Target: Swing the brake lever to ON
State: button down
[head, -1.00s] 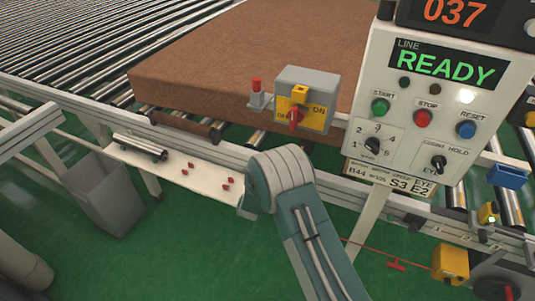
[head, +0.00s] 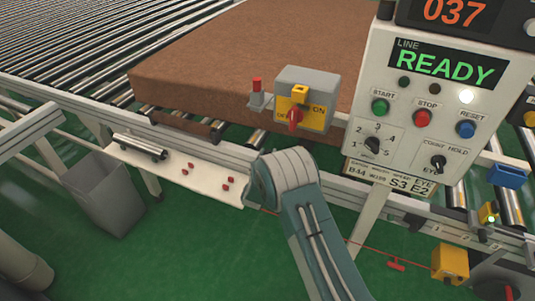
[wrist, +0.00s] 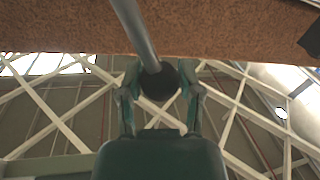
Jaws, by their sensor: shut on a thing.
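My gripper (wrist: 160,92) is closed around a dark round knob (wrist: 158,80) at the end of a grey lever rod (wrist: 134,30) in the wrist view. The rod runs up and left from the knob, across the brown slab's edge. In the head view my arm hides the gripper and knob. A grey box (head: 308,78) with a yellow plate (head: 318,118) stands beside the slab. ON shows at the plate's right, another label at its left. A red handle (head: 293,121) on the plate points downward, nearer the left label.
The brown mattress slab (head: 240,50) lies on the roller conveyor. A control panel (head: 440,110) reading READY stands right. A white shelf (head: 205,184) with small red pieces and a grey bin (head: 103,197) are left. A red cord runs right of my arm toward a yellow box (head: 450,264).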

jog(key=shift+s+d+r+m, duration=0.1)
jog(key=shift+d+r+m, duration=0.2)
jog(key=shift+d, duration=0.15)
jog(key=s+d+m, duration=0.2)
jog(key=d+m, duration=0.3)
jog(key=d, duration=0.2)
jog(key=s+d+m+t+h, duration=0.1)
jog(key=s+d+m, duration=0.2)
jog(key=d+m, duration=0.2)
jog(key=shift+s+d+f+h, duration=0.3)
jog(key=shift+d+f, duration=0.05)
jog(key=shift+d, duration=1.3)
jog(key=shift+c, duration=1.3)
grip_release()
jog(key=shift+d, duration=0.15)
jog(key=shift+s, duration=0.1)
